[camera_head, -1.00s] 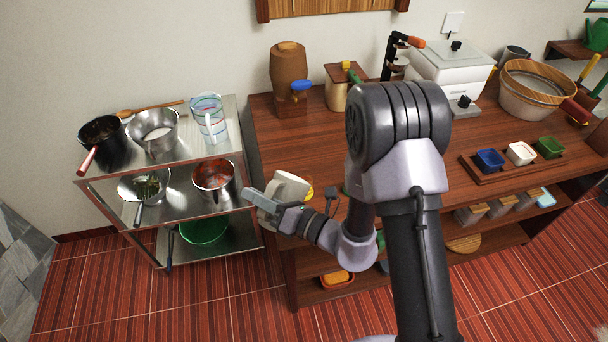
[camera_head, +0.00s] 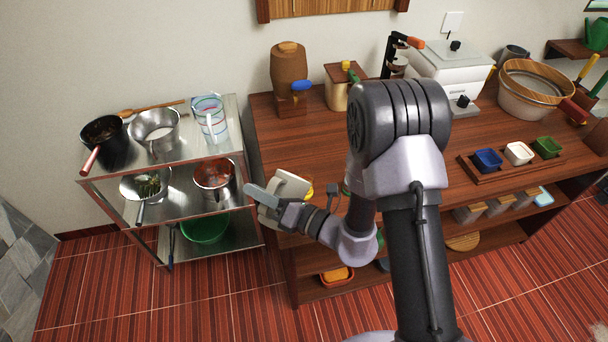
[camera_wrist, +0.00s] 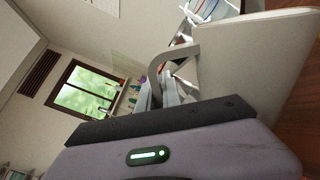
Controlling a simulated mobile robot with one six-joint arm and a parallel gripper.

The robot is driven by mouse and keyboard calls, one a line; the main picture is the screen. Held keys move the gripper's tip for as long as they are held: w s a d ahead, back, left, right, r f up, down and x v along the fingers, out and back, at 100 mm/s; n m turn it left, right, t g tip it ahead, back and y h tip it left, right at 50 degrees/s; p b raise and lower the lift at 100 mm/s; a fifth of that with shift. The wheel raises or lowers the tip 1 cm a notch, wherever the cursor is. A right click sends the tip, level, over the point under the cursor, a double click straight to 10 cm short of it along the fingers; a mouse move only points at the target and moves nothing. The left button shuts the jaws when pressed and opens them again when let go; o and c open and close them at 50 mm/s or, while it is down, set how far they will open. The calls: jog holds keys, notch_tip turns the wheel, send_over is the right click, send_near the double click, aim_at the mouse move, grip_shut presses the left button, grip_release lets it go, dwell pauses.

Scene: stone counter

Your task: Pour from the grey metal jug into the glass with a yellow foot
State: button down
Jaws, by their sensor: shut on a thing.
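The grey metal jug, pale in this light (camera_head: 291,186), is held in my gripper (camera_head: 264,200) at the left front corner of the wooden counter. In the wrist view the jug's pale side (camera_wrist: 262,68) fills the right, with its curved handle beside it. My gripper is shut on the jug; the exact grip is partly hidden. The jug looks tilted, but its mouth and contents cannot be made out. A small yellow patch (camera_head: 310,189) shows just right of the jug; it may be the glass's yellow foot. The rest of the glass is hidden.
A steel trolley (camera_head: 190,150) with pots and a clear measuring jug (camera_head: 210,118) stands left of the counter. A brown dispenser (camera_head: 289,75), a white machine (camera_head: 450,75) and a wooden tub (camera_head: 537,92) line the back. Small coloured bowls sit at right. The counter's middle is partly hidden by my arm.

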jog(key=shift+w+d+r+m+p, duration=0.2)
jog(key=shift+w+r+m+p, duration=0.15)
jog(key=shift+r+m+p, duration=0.45)
jog(key=shift+w+d+r+m+p, duration=0.2)
jog(key=shift+w+r+m+p, duration=0.25)
jog(key=shift+p, duration=0.65)
dwell(2.3)
